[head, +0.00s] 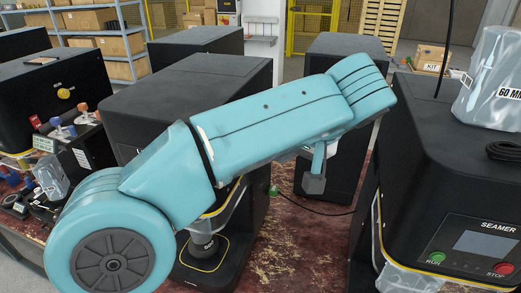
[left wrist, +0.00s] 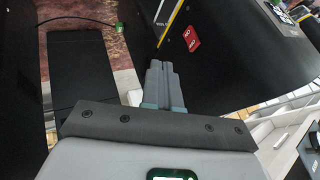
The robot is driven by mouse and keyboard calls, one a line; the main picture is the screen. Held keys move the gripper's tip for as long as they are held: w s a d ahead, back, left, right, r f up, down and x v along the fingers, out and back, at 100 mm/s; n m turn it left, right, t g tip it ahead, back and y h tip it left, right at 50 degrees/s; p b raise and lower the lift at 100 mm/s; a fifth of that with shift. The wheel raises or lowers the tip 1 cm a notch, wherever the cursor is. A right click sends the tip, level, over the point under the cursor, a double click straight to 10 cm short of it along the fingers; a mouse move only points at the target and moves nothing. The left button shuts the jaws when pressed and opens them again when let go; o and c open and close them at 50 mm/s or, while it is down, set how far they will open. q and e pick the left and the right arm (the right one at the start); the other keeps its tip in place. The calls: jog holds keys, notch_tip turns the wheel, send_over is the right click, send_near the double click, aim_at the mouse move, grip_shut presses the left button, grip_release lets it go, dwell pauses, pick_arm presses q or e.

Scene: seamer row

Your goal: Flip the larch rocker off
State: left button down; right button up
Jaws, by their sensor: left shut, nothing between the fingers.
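A small red rocker switch (left wrist: 192,38) with white marks sits on the side of a black machine in the left wrist view. No name can be read beside it, so I cannot tell whether it is the larch rocker. My left gripper (left wrist: 161,66) is shut and empty, its grey fingertips below and left of the red switch in the picture and apart from it. In the head view my left gripper (head: 314,184) hangs below my teal arm, between black machines. The red switch cannot be made out in the head view. My right gripper is in neither view.
A black seamer (head: 450,190) with a green RUN button (head: 437,257) and a red STOP button (head: 503,268) stands at right, a clear bag (head: 492,75) on top. More black machines stand behind and left. A cable (head: 310,208) lies on the littered red bench.

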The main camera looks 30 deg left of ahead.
pick_arm(q)
jog(key=w+a+f+p, duration=0.1)
jog(key=a+f+p, duration=0.1)
jog(key=a+f, duration=0.4)
jog(key=a, duration=0.4)
jog(key=shift+w+f, duration=0.15)
jog(key=shift+f, duration=0.1)
jog(key=shift+w, duration=0.15)
jog(key=shift+a, duration=0.1)
